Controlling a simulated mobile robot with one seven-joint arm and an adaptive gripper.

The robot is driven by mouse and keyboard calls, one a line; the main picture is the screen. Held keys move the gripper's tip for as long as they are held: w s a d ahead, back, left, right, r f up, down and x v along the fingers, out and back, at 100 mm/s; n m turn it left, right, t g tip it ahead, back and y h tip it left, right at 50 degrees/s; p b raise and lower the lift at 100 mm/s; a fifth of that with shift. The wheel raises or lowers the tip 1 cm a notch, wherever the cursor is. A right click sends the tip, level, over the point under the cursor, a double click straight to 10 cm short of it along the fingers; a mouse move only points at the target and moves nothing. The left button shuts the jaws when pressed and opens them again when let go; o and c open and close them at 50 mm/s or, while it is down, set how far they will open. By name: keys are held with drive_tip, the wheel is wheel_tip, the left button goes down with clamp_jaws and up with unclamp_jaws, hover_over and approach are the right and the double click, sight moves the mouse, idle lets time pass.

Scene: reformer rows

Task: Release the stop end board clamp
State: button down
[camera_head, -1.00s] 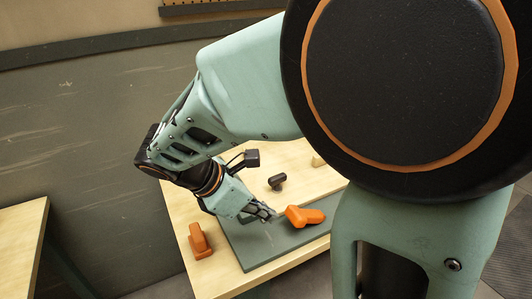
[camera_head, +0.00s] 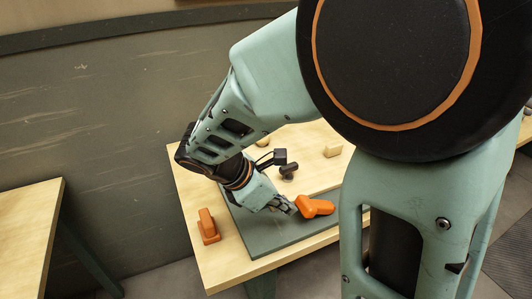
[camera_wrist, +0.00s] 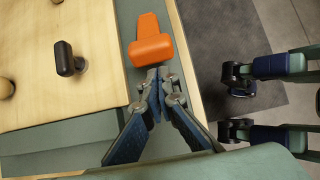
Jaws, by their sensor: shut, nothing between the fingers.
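An orange clamp-like handle (camera_head: 316,206) lies on the dark green board (camera_head: 262,243) along the table's near right side. It also shows in the wrist view (camera_wrist: 151,48), with its broad end towards my fingers. A second orange piece (camera_head: 208,228) stands on the wood left of the board. I cannot tell by a label which one is the stop end board clamp. My gripper (camera_head: 291,209) is shut and empty, its tips at the left end of the handle on the board. In the wrist view the fingertips (camera_wrist: 157,76) meet just at its broad end; contact is unclear.
A dark knob (camera_head: 288,171) stands on the wooden table (camera_head: 187,190) behind the board, and also shows in the wrist view (camera_wrist: 67,60). Another wooden table (camera_head: 25,225) stands at left, across a floor gap.

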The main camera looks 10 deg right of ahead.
sight(318, 207)
drive_tip(key=x, duration=0.5)
drive_tip(key=shift+r, duration=0.3)
